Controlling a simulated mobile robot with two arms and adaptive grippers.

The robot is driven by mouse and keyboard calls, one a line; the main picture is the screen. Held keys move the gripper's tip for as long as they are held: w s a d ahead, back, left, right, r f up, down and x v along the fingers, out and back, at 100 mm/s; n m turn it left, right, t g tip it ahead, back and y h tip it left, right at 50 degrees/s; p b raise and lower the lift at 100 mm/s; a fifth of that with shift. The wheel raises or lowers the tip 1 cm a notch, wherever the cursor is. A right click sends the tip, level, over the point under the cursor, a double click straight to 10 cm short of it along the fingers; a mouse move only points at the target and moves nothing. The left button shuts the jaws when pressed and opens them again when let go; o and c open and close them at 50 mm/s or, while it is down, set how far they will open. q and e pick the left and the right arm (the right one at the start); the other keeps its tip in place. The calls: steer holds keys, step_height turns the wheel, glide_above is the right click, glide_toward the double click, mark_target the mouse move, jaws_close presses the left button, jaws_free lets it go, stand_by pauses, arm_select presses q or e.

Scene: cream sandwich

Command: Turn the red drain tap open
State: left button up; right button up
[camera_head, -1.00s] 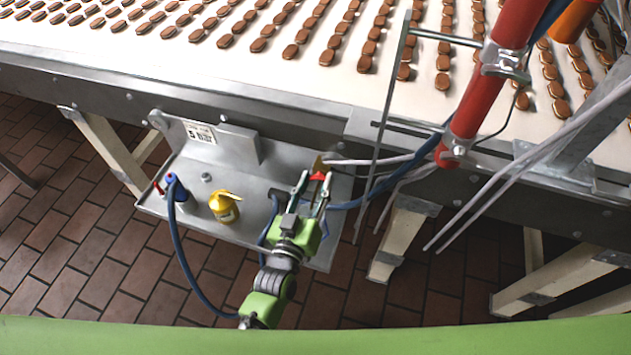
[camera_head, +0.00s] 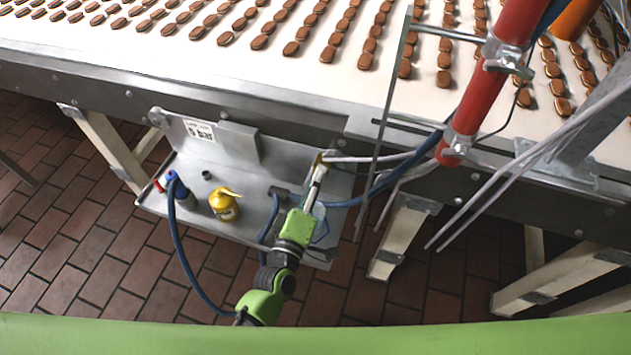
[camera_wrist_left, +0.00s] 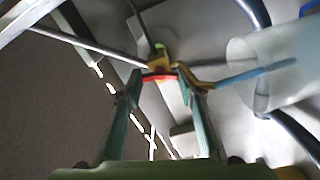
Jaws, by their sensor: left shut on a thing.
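The red tap handle (camera_wrist_left: 158,77) shows in the left wrist view as a short red bar on a brass valve body (camera_wrist_left: 158,60). My left gripper (camera_wrist_left: 157,82) is shut on the red handle, one finger at each end of it. In the head view my left gripper (camera_head: 318,172) reaches over the metal tray to the brass valve (camera_head: 321,158) at the tray's back right. There the fingers line up one behind the other and hide the red handle. My right gripper is not in view.
Blue hoses and grey pipes run close to the valve. A red pipe (camera_head: 487,85) stands to the right.

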arm_select(q)
steer(key=shift+f+n+b, duration=0.1)
steer(key=shift+n+b, duration=0.25)
steer(key=shift+n, duration=1.35)
steer(key=o, duration=1.1)
steer(key=v, duration=1.2)
